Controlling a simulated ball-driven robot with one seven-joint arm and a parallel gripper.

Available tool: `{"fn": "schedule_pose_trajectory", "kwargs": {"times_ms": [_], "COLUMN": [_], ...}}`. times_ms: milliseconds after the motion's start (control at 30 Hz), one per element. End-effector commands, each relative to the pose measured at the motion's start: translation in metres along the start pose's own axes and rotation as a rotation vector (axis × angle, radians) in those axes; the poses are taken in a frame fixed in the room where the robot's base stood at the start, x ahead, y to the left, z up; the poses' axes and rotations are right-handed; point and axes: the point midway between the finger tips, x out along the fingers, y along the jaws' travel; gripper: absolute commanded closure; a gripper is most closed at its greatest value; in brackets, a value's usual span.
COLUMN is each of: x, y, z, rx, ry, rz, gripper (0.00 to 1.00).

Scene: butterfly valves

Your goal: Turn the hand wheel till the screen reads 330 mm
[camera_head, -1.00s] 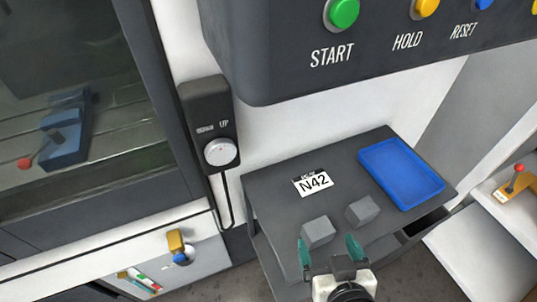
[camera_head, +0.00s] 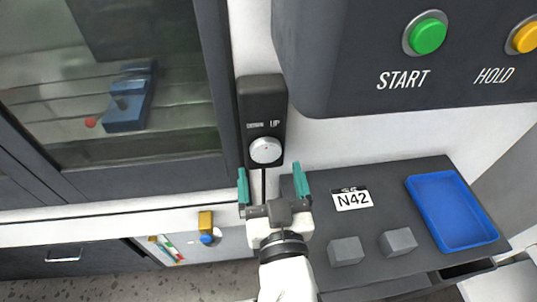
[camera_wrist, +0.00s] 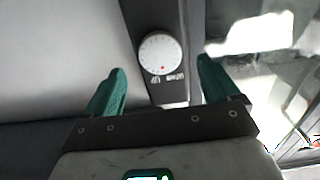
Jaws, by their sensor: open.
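The hand wheel is a round white dial (camera_head: 265,150) on a black box (camera_head: 261,101) marked DOWN and UP. It also shows in the wrist view, as a white disc (camera_wrist: 160,54) with tick marks and a red mark near its rim. My gripper (camera_head: 271,184) is open and empty, its green fingers pointing at the dial. In the head view the fingertips are just below the dial, one to each side. In the wrist view the dial lies between and beyond the fingers (camera_wrist: 161,78), apart from both. No screen with a mm reading can be made out.
A dark table (camera_head: 306,205) at right holds an N42 label (camera_head: 352,198), two grey blocks (camera_head: 346,251) and a blue tray (camera_head: 452,211). A dark panel with a green START button (camera_head: 428,36) overhangs the upper right. A windowed machine door (camera_head: 110,90) is at left.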

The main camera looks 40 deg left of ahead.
Motion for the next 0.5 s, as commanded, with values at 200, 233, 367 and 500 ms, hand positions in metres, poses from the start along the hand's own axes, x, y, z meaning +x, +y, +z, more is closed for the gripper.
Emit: {"fn": "schedule_pose_trajectory", "kwargs": {"times_ms": [200, 233, 367, 500], "x": [0.032, 0.035, 0.042, 0.044], "y": [0.0, 0.0, 0.0, 0.0], "z": [-0.001, -0.001, 0.0, 0.0], "rx": [0.0, 0.001, 0.001, 0.001], "ry": [-0.001, 0.0, -0.001, -0.001], "rz": [-0.001, 0.0, 0.0, 0.0], "gripper": [0.11, 0.11, 0.11, 0.11]}}
